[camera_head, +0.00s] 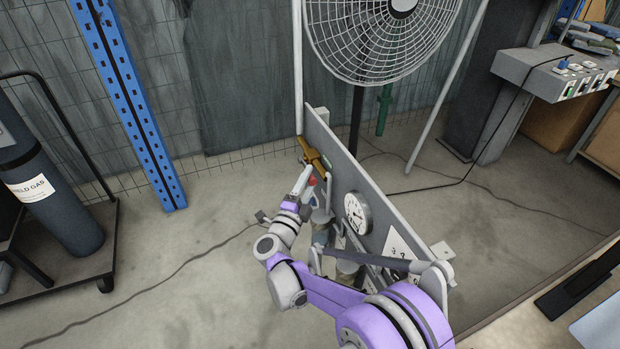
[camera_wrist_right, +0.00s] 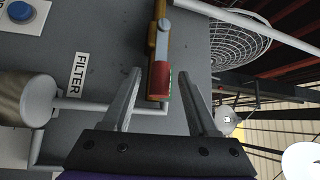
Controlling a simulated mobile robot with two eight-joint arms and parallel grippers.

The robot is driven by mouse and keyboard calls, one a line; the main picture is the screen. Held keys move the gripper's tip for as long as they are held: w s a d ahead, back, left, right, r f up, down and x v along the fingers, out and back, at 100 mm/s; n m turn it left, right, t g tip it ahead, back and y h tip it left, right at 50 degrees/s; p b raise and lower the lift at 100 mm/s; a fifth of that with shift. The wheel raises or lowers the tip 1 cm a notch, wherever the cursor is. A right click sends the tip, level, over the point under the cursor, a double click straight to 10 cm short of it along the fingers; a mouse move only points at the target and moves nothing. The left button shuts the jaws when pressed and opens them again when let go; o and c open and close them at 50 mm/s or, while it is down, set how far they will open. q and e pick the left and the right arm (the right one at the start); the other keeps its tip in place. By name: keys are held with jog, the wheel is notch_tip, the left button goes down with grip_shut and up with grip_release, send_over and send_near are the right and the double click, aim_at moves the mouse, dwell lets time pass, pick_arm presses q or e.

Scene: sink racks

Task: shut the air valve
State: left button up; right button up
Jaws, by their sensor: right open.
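The air valve shows as a brass body (camera_head: 313,153) at the far end of the grey panel (camera_head: 340,160), with a small red part (camera_head: 312,181) near my fingers. In the right wrist view, the brass part (camera_wrist_right: 152,40) runs down to a grey piece and a red grip end (camera_wrist_right: 160,82). My right gripper (camera_head: 305,176) is open beside the panel. In the wrist view its two fingers (camera_wrist_right: 156,76) stand on either side of the red end, with a gap on each side. Its depth between the fingers is hard to tell. My left gripper is out of view.
A round gauge (camera_head: 356,213) sits on the panel. The wrist view shows a FILTER label (camera_wrist_right: 78,73), a metal cylinder (camera_wrist_right: 22,98) and a blue button (camera_wrist_right: 20,11). A caged fan (camera_head: 375,45) stands behind. A gas cylinder (camera_head: 50,200) on a cart stands left. Cables cross the floor.

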jog(key=shift+w+d+r, duration=0.1)
jog(key=shift+w+d, duration=0.2)
jog(key=shift+w, duration=0.3)
grip_shut()
dwell(1.1)
